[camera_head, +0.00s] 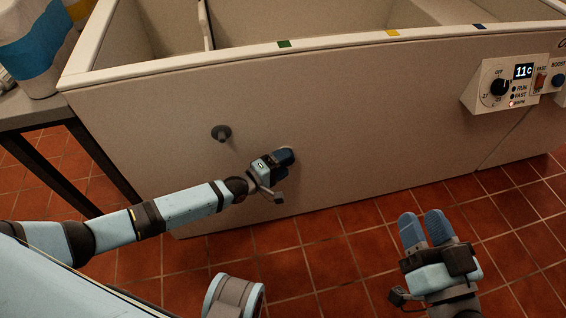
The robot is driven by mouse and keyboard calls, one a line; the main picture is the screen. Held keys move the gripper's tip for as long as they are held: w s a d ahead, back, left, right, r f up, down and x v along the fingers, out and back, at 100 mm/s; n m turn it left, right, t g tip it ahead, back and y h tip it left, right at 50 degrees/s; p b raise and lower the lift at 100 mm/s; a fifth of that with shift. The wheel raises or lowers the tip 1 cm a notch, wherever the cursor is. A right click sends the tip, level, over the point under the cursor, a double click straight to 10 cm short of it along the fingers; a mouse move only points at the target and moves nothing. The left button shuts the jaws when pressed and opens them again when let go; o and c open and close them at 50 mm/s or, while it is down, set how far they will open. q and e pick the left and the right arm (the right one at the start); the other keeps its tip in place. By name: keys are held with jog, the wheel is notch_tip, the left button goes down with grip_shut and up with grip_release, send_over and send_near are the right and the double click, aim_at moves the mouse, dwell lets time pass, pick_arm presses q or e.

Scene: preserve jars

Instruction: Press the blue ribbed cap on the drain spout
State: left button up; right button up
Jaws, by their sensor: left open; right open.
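The drain spout (222,132) is a short dark grey stub on the front wall of the beige chest. No blue cap shows on it. My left gripper (284,156) is open in front of the wall, to the right of the spout and a little lower, apart from it. Its blue fingers are seen from behind, and the space between them is mostly hidden. I cannot make out the blue ribbed cap apart from the blue fingers. My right gripper (423,220) is open and empty over the floor at the lower right, away from the wall.
The open-topped chest (350,110) fills the back, with a white rim carrying green, yellow and blue marks. A control panel (508,83) reading "11c" juts out at right. A table (30,108) with a container stands at left. The tiled floor is clear.

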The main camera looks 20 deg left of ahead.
pick_arm(q)
jog(key=p+v, duration=0.3)
jog(key=v, duration=1)
jog(key=shift+s+a+p, duration=0.2)
jog(key=shift+p, duration=0.1)
pick_arm(e)
jog(key=r, duration=0.1)
jog(key=r+t, duration=0.1)
jog(key=r, duration=0.1)
jog(key=shift+d+r+h, duration=0.2)
jog(key=shift+d+h, duration=0.1)
jog(key=shift+d, duration=0.05)
